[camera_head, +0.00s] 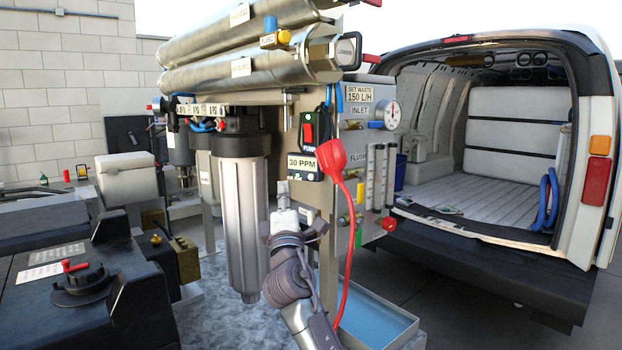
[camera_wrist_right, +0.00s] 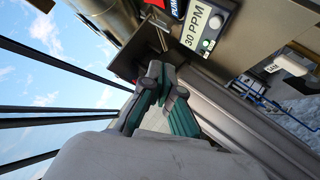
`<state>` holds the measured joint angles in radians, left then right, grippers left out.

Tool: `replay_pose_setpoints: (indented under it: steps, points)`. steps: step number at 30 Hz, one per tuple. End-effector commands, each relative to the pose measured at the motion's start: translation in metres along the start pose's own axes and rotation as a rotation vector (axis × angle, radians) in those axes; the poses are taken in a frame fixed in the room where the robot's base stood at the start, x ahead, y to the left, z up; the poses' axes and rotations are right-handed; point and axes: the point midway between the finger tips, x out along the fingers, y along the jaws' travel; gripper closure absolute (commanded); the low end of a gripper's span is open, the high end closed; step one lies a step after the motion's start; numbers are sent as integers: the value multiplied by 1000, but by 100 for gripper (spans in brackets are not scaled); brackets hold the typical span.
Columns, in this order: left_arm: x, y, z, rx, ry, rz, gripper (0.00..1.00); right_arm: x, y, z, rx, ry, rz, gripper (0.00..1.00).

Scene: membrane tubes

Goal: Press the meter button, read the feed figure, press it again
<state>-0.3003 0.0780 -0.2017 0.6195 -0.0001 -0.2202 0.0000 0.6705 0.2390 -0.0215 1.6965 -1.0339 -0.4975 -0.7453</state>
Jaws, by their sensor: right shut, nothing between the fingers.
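The meter (camera_head: 304,166) is a small dark box on the membrane rig's panel, with a white face reading 30 PPM. It also shows in the right wrist view (camera_wrist_right: 209,27), tilted, with a round green button or lamp (camera_wrist_right: 205,45) beside the figure. Nothing covers that green spot in the wrist view. My right gripper (camera_head: 282,187) is below and a little left of the meter, pointing up, apart from it. In the wrist view its fingers (camera_wrist_right: 158,72) are shut and empty, short of the meter. My left gripper is not in view.
A red plug with a hanging red cord (camera_head: 331,156) is right of the meter. A red pump switch (camera_head: 308,131) is above it. A grey filter housing (camera_head: 240,205) hangs close on the left. Flow tubes (camera_head: 380,180) and a blue tray (camera_head: 385,325) are to the right.

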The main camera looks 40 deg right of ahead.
Motion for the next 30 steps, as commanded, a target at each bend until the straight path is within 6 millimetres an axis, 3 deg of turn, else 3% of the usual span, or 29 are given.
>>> replay_pose_setpoints:
  steps: [13,30]
  points:
    - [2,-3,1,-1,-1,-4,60,5,-5,4,-1,-1,-1,100]
    - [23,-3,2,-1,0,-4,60,54,-42,40,0,0,-1,100]
